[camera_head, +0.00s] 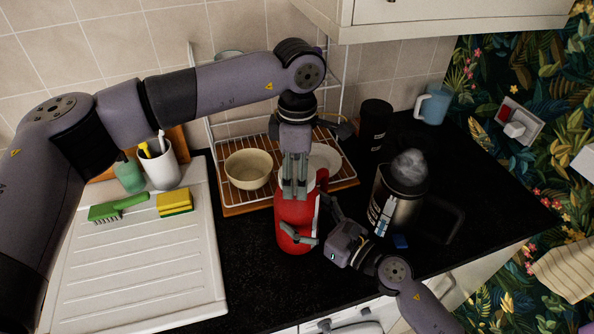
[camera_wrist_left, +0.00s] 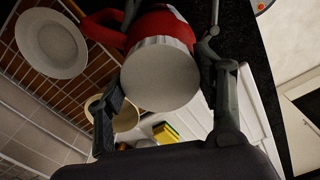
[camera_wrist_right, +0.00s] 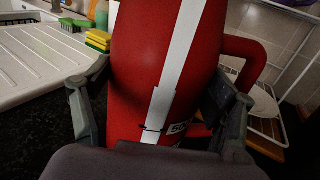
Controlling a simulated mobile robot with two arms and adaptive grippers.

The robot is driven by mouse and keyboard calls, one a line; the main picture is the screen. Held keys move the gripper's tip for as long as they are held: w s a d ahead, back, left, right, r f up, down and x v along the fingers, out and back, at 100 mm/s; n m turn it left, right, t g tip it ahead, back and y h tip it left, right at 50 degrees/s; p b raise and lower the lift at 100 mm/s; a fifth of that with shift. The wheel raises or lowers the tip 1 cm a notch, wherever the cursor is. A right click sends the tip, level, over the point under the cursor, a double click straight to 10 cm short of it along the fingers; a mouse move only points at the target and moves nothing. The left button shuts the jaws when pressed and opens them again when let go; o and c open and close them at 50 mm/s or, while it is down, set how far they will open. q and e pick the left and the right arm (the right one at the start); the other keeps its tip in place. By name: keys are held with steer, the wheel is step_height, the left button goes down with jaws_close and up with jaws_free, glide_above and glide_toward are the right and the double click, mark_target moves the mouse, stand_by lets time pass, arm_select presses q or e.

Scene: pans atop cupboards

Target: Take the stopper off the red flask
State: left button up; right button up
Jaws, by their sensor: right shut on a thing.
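The red flask (camera_head: 294,218) stands upright on the dark worktop, in front of the wire rack. A white stripe runs down its side in the right wrist view (camera_wrist_right: 172,75). Its pale ribbed stopper (camera_wrist_left: 160,75) is on its top. My right gripper (camera_head: 313,226) is shut on the flask's body, a finger on each side. My left gripper (camera_head: 294,190) points down over the flask's top. In the left wrist view its fingers stand apart on either side of the stopper, with a gap on the right. In the head view these fingers mostly hide the stopper.
The wire rack (camera_head: 230,203) behind holds a cream bowl (camera_head: 248,168) and a plate (camera_head: 324,157). A steel kettle (camera_head: 398,195) stands close on the right. A white draining board (camera_head: 140,255) with a brush and a sponge (camera_head: 174,203) lies on the left.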

arm_select(q)
steer(key=c, duration=0.8)
arm_select(e)
steer(key=shift+f, duration=0.1)
arm_select(q)
steer(key=shift+n, duration=0.6)
steer(key=shift+r, duration=0.2)
steer(key=shift+r, duration=0.9)
steer(key=shift+r, duration=2.05)
arm_select(e)
steer(key=o, duration=2.4)
